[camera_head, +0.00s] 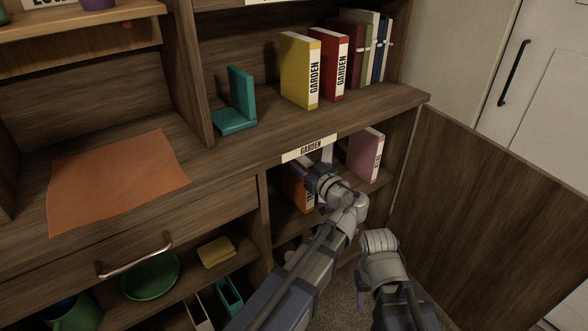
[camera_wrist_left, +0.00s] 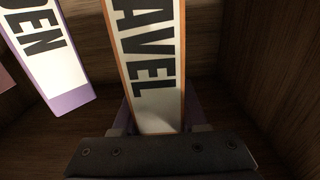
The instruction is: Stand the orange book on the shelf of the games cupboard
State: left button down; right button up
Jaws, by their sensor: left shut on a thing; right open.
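The orange book (camera_head: 298,191) is upright inside the open lower cupboard, near its left wall. Its white spine with the letters "AVEL" fills the middle of the left wrist view (camera_wrist_left: 150,75). My left gripper (camera_head: 318,180) reaches into the cupboard and is shut on the lower part of this book; its fingers show at either side of the spine (camera_wrist_left: 159,118). The book is at or just above the cupboard shelf (camera_head: 290,226); contact is hidden. My right gripper (camera_head: 387,297) is open and empty, low outside the cupboard; its fingers barely show.
A purple book (camera_wrist_left: 65,90) and a pink book (camera_head: 364,152) stand right of the orange book in the head view. The open cupboard door (camera_head: 490,220) is at the right. Yellow and red books and a teal bookend stand higher.

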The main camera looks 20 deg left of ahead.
pick_arm(q)
jog(key=shift+f+b, duration=0.95)
jog(key=shift+f, duration=0.35)
pick_arm(e)
jog(key=shift+w+a+f, duration=0.15)
jog(key=shift+a+f, duration=0.1)
jog(key=shift+f, duration=0.45)
jog(key=shift+w+a+f, duration=0.1)
jog(key=shift+a+f, duration=0.15)
jog(key=shift+f, duration=0.4)
pick_arm(q)
jog(key=shift+f, duration=0.2)
jog(key=shift+c, duration=2.2)
grip_release()
pick_arm(e)
jog(key=shift+f, duration=0.15)
pick_arm(q)
jog(key=shift+r, duration=0.25)
pick_arm(e)
jog(key=shift+r, duration=0.2)
